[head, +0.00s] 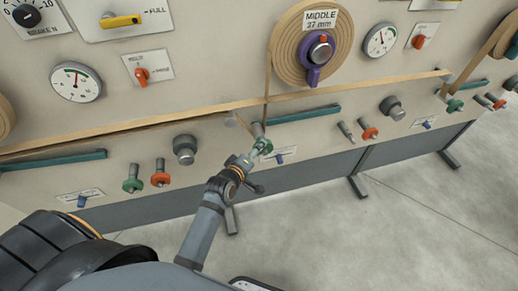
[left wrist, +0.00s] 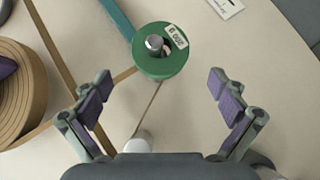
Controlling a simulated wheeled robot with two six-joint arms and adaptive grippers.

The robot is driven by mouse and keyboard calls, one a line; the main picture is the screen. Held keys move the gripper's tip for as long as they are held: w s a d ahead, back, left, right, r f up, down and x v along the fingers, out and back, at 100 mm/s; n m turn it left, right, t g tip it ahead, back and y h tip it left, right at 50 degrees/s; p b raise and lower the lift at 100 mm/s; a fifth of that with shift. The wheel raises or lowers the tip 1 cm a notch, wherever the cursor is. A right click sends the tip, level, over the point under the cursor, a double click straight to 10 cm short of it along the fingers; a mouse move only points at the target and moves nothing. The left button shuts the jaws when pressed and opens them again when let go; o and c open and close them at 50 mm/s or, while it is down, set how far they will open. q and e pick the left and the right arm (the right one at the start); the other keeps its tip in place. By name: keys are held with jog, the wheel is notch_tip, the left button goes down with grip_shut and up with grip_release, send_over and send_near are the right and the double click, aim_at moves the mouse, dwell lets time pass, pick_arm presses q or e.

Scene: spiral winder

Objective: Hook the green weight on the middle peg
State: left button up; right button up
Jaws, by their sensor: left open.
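The green weight (left wrist: 175,64), a round disc with a white label, is ahead of my left gripper in the left wrist view. A grey round-ended peg (left wrist: 153,42) shows at its centre, and the weight appears to sit around it. In the head view the green weight (head: 264,146) is small, under the middle spool, and partly hidden by the gripper. My left gripper (head: 250,158) is close in front of it. In the left wrist view its purple-padded fingers (left wrist: 160,86) are wide apart and empty, with the weight beyond the fingertips. My right gripper is not in view.
The middle spool (head: 284,62) is above, with a tan band (head: 200,110) running across the panel. A teal bar (head: 310,112) is near the weight. A red weight (head: 369,132) and grey knob (head: 392,107) are to the right. Floor (head: 420,195) is clear.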

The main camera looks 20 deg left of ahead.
pick_arm(q)
jog(key=x, duration=0.6)
jog(key=shift+w+f, duration=0.15)
jog(key=c, duration=1.9)
jog(key=shift+c, duration=0.2)
